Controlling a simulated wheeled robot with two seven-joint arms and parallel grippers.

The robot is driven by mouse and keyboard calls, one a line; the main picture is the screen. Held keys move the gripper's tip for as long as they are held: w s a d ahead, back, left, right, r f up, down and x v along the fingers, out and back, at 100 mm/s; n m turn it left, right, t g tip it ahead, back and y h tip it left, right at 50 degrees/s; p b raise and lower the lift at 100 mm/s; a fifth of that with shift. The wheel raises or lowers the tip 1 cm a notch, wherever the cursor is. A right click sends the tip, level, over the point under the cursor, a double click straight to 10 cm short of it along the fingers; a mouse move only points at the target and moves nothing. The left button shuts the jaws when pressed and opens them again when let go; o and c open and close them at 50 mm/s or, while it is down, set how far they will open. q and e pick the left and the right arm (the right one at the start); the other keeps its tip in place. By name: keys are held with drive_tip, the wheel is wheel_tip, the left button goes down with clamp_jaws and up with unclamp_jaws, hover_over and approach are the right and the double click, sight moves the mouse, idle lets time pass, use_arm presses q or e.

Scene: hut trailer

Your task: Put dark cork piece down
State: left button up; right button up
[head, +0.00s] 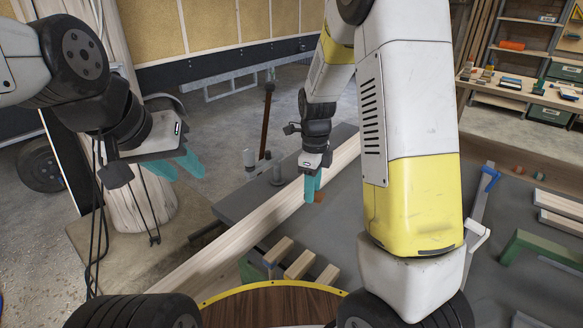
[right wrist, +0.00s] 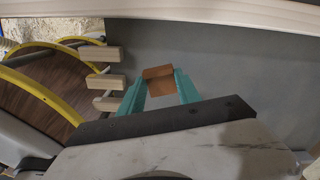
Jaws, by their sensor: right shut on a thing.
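The dark cork piece (right wrist: 159,80) is a small brown block between the teal fingers of my right gripper (right wrist: 160,92) in the right wrist view. The right gripper is shut on it. In the head view the cork piece (head: 319,196) shows just below the fingertips of the right gripper (head: 314,186), beside the long pale wooden beam. The grey tabletop (head: 352,215) lies below it; I cannot tell whether the cork touches it. My left gripper (head: 176,166) is empty, with its teal fingers apart, away from the table at the left.
The long pale beam (head: 235,240) crosses the table diagonally. Short wooden blocks (head: 299,264) stick out near the yellow-rimmed round brown top (head: 270,305). A clamp (head: 478,215) and a green piece (head: 545,255) lie right.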

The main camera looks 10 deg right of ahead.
drive_tip(key=m, duration=0.2)
drive_tip(key=shift+w+a+r+m, duration=0.15)
drive_tip(key=shift+a+m, duration=0.1)
drive_tip(key=shift+m, duration=0.15)
drive_tip(key=shift+w, duration=0.3)
drive_tip(key=w, duration=0.5)
drive_tip(key=w+f, duration=0.1)
drive_tip(key=w, duration=0.9)
drive_tip(key=shift+w+d+f, duration=0.15)
drive_tip(key=shift+d+f, duration=0.15)
drive_tip(key=shift+f, duration=1.7)
drive_tip(key=shift+f, duration=0.15)
drive_tip(key=o, duration=1.3)
